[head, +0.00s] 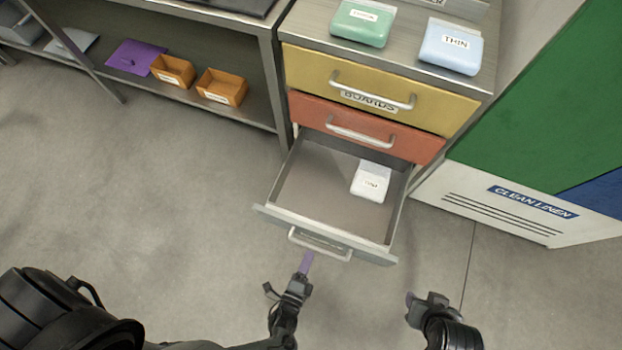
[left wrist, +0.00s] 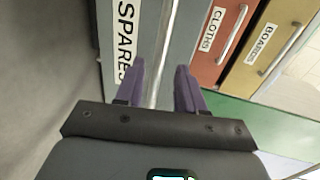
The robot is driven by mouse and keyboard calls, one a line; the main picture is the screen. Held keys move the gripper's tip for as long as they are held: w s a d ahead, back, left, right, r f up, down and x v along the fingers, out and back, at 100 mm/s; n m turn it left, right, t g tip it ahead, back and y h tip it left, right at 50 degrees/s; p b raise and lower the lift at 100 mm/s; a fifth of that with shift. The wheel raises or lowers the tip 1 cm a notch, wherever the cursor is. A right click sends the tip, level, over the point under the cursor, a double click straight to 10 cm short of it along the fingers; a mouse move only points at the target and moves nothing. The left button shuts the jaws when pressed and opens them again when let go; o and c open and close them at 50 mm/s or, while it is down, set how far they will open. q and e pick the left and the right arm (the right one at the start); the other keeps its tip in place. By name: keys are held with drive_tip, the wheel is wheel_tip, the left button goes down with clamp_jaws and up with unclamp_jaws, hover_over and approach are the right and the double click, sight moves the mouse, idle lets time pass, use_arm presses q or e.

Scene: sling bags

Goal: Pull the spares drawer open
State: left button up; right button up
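The spares drawer (head: 330,229) is the grey bottom one and stands pulled well out, with a white box (head: 371,182) inside. Its front shows a "SPARES" label in the left wrist view (left wrist: 126,42). Its pale bar handle (head: 320,246) also shows in the left wrist view (left wrist: 163,52). My left gripper (head: 306,262) is at the handle, its purple fingers (left wrist: 160,85) apart on either side of the bar with gaps showing. I cannot tell how deep the bar sits between them. My right gripper (head: 418,300) is to the right, away from the drawer; its fingers are unclear.
Above are the shut red cloths drawer (head: 365,131) and yellow boards drawer (head: 375,92). Green (head: 362,23) and pale blue (head: 451,46) boxes stand on top. A shelf with orange bins (head: 221,87) is at left, a clean linen cabinet (head: 520,205) at right. Floor in front is clear.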

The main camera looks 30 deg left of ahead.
use_arm(q)
drive_tip(key=shift+p+v, duration=0.35)
drive_tip(key=shift+v, duration=2.4)
